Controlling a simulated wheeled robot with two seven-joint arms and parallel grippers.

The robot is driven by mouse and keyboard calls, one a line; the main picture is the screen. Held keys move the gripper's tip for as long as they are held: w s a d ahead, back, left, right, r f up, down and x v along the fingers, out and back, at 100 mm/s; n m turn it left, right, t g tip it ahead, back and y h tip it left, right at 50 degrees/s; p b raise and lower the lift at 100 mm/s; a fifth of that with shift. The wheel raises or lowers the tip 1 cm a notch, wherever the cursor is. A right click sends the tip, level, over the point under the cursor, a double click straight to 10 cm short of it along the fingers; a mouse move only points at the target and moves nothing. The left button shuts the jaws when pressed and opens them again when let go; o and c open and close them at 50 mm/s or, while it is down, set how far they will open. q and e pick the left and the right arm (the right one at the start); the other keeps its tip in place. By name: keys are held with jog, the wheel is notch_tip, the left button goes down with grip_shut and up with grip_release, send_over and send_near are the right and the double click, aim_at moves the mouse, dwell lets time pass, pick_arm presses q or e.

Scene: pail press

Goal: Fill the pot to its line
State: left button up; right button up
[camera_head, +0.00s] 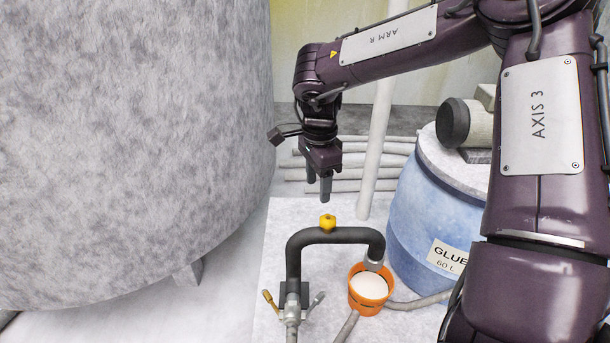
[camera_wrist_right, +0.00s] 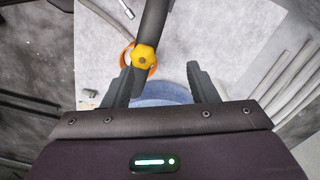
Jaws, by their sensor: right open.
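An orange pot (camera_head: 356,299) stands under the spout end of a dark bent pipe (camera_head: 335,235). White contents (camera_head: 370,286) show inside it. I cannot make out clearly how the level sits against its line, or whether anything is flowing. A yellow knob (camera_head: 327,223) sits on top of the pipe; it also shows in the right wrist view (camera_wrist_right: 144,58). My right gripper (camera_head: 319,190) is open and empty, pointing down above the knob and apart from it. In the wrist view its fingertips (camera_wrist_right: 160,72) have the knob left of their middle. My left gripper is out of view.
A blue glue drum (camera_head: 420,215) stands right of the pot, with a pale cylindrical unit (camera_head: 480,122) on its lid. Small levers (camera_head: 268,297) flank the pipe's base. A large grey tank (camera_head: 130,150) fills the left. Hoses (camera_head: 425,301) run by the pot.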

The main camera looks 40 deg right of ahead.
jog(key=b, duration=0.3)
send_over(328, 217)
jog(key=s, duration=0.1)
jog(key=f, duration=0.2)
jog(key=shift+s+d+f, duration=0.2)
jog(key=shift+f, duration=0.1)
jog(key=shift+a+f+b, duration=0.25)
jog(key=shift+f+b, duration=0.6)
jog(key=shift+f, duration=0.3)
jog(key=f, duration=0.1)
jog(key=w+f+b, duration=0.1)
jog(key=f+b, duration=0.1)
jog(key=shift+w+a, duration=0.1)
jog(key=shift+w, duration=0.2)
jog(key=shift+d+f, duration=0.15)
jog(key=shift+d, duration=0.05)
jog(key=shift+c, duration=1.4)
jog(key=shift+s, duration=0.15)
jog(key=shift+c, duration=1.2)
jog(key=shift+r, duration=0.2)
jog(key=shift+c, duration=0.3)
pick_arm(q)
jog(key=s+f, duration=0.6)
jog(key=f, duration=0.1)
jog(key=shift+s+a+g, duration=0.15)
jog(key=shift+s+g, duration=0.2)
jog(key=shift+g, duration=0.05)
